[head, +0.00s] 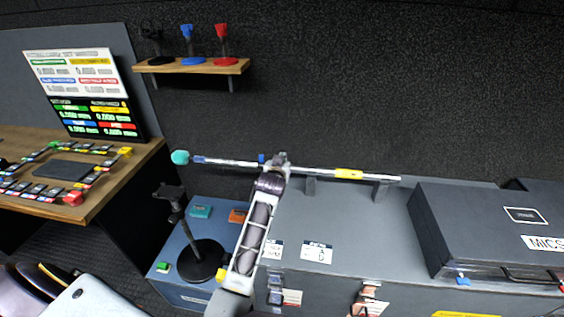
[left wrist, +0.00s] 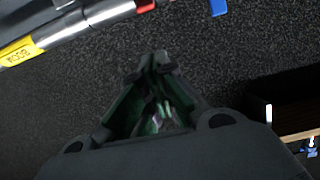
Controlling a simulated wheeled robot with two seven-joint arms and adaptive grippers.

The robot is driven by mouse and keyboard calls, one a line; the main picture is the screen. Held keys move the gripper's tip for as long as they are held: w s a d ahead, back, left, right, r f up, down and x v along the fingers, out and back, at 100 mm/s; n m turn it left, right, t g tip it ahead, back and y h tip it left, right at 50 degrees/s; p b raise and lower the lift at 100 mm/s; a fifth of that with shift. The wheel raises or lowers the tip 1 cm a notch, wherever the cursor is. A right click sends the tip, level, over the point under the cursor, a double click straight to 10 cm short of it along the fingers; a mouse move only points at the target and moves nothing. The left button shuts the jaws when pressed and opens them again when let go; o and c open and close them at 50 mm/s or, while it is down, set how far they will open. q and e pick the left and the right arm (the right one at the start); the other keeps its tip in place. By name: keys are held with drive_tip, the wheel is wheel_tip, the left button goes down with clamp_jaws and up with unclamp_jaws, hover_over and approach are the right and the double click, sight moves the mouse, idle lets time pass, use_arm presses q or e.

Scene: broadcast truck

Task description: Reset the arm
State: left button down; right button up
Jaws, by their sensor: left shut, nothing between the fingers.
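My left gripper (head: 279,158) is at the end of my arm in the middle of the head view, fingers pointing away. Its fingertips overlap a long silver boom pole (head: 315,170) in that view. In the left wrist view the fingertips (left wrist: 154,62) meet with nothing between them. The pole (left wrist: 85,18) crosses the upper left there, clear of the fingers. It has a teal tip (head: 180,157), a yellow band (head: 348,174) and blue marks, and lies across low supports (head: 384,190) on a grey case. My right gripper is not in view.
The grey case (head: 340,215) carries a dark MICS case (head: 490,235) at right. A black stand (head: 203,262) is on a blue box at left. A wooden desk (head: 110,190) with a screen stands farther left.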

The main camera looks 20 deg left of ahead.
use_arm(q)
drive_tip(key=shift+s, duration=0.2)
idle(0.5)
drive_tip(key=s+d+f+m+g+h, duration=0.1)
drive_tip(key=s+f+g, duration=0.3)
drive_tip(key=s, duration=0.5)
drive_tip(key=s+d+f+m+g+h, duration=0.1)
drive_tip(key=s+f, duration=0.6)
drive_tip(key=s, duration=0.1)
drive_tip(key=s+d+f+m+g+h, duration=0.1)
drive_tip(key=s+d+g, duration=0.15)
drive_tip(key=s, duration=0.75)
drive_tip(key=s+d+f+m+g+h, duration=0.1)
drive_tip(key=s+d+f+m+g, duration=0.15)
drive_tip(key=s, duration=0.75)
wheel_tip(320, 180, down, 32)
drive_tip(key=s+g, duration=0.2)
drive_tip(key=s, duration=0.1)
drive_tip(key=s+a+f, duration=0.2)
drive_tip(key=s+f, duration=0.8)
drive_tip(key=s, duration=0.1)
drive_tip(key=s+a+f+g, duration=0.1)
drive_tip(key=s+a+f, duration=0.1)
drive_tip(key=s+f, duration=0.8)
drive_tip(key=shift+s, duration=0.6)
